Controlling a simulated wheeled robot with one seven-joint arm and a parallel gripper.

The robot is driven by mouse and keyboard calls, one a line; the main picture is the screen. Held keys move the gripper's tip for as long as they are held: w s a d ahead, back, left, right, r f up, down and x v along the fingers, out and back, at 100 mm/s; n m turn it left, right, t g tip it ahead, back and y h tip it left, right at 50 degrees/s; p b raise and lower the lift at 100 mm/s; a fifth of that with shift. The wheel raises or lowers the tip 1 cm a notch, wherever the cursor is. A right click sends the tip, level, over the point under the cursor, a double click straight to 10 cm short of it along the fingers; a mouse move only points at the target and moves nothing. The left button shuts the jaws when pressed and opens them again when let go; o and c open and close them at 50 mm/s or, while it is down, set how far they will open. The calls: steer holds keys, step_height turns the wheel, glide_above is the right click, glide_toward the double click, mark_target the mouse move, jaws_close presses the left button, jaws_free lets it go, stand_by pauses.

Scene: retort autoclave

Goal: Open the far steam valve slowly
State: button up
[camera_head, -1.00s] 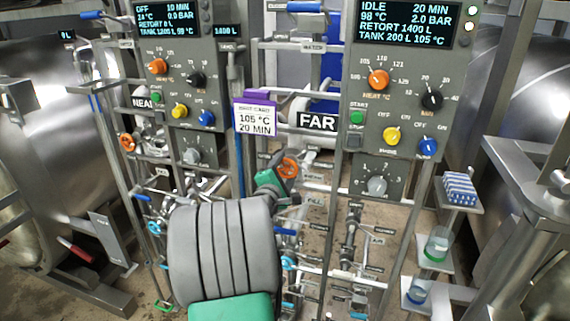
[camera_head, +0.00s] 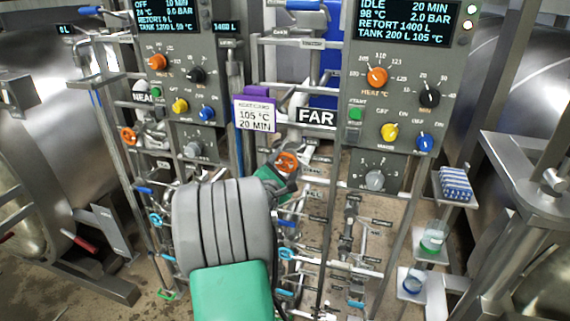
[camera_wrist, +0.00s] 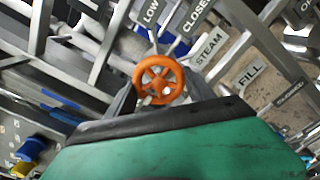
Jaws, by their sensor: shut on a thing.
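The far steam valve's orange handwheel (camera_head: 287,161) sits left of and below the FAR label. It also shows in the wrist view (camera_wrist: 160,80), near a STEAM tag (camera_wrist: 208,48) and a CLOSED tag (camera_wrist: 196,17). My gripper (camera_wrist: 161,92) is shut on the orange handwheel, with grey fingers at its left and right sides. In the head view my arm hides the pipework below the wheel. How far the wheel is turned cannot be told.
The far panel (camera_head: 398,100) reads IDLE, 98 °C, 2.0 BAR. A purple-topped card (camera_head: 254,115) reads 105 °C, 20 MIN. Another orange handwheel (camera_head: 129,136) is on the near unit. Pipes and blue-handled valves crowd around my arm. Shelves with bottles (camera_head: 433,238) stand at right.

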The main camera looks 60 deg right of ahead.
steer(key=o, duration=1.4)
steer(key=shift+c, duration=0.2)
steer(key=shift+a+f, duration=0.1)
steer(key=shift+a, duration=0.25)
steer(key=s+a+b, duration=0.1)
steer(key=a+b, duration=0.1)
steer(key=a, duration=0.5)
steer(key=shift+s, duration=0.1)
